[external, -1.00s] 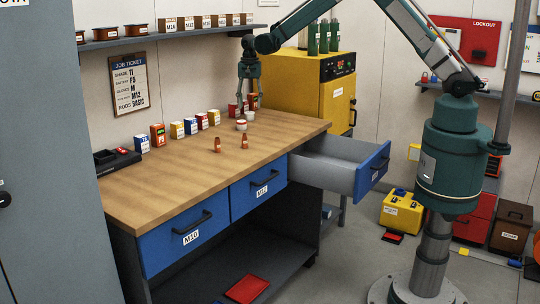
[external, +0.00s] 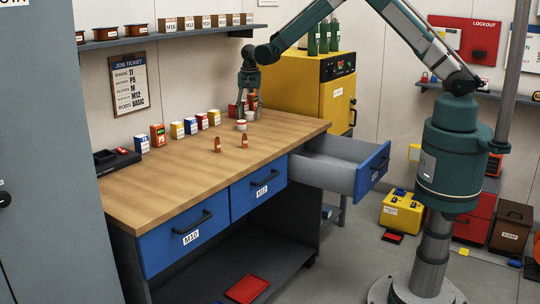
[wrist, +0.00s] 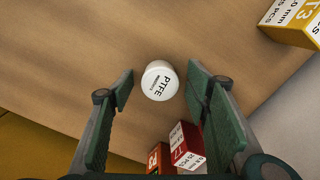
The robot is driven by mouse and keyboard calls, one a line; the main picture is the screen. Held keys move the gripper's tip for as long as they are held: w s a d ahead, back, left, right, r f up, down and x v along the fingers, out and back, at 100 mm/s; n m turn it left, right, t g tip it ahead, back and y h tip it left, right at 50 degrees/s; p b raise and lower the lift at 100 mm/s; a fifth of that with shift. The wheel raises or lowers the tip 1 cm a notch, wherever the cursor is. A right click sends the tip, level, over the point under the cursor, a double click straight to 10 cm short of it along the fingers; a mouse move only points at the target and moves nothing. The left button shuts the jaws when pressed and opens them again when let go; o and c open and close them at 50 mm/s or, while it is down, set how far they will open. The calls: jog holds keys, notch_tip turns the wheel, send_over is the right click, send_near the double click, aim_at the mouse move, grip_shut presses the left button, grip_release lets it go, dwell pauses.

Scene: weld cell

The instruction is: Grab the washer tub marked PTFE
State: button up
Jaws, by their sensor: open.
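The washer tub marked PTFE (wrist: 160,80) is a small white round tub. In the wrist view its lettered lid shows between the two fingers of my gripper (wrist: 157,85), with a gap on each side. My gripper is open and nothing is held. In the external view my gripper (external: 248,108) points down over the far end of the bench, close above small pale tubs (external: 241,125). The label is too small to read there, and my fingers partly cover that area.
A yellow T3 box (wrist: 290,22) is at the upper right. Two small orange-brown pieces (external: 217,145) stand on the wooden bench (external: 180,185). An open drawer (external: 340,165) juts out at right.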

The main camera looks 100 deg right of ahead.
aim_at(250, 112)
jog(key=c, duration=1)
jog(key=shift+r, duration=0.1)
jog(key=shift+s+a+r, duration=0.15)
jog(key=shift+r, duration=0.25)
notch_tip(250, 112, up, 6)
jog(key=shift+r+b, duration=0.1)
jog(key=shift+b, duration=0.25)
jog(key=s+a+b, duration=0.1)
jog(key=s+a, duration=1.2)
jog(key=shift+s+a, duration=0.4)
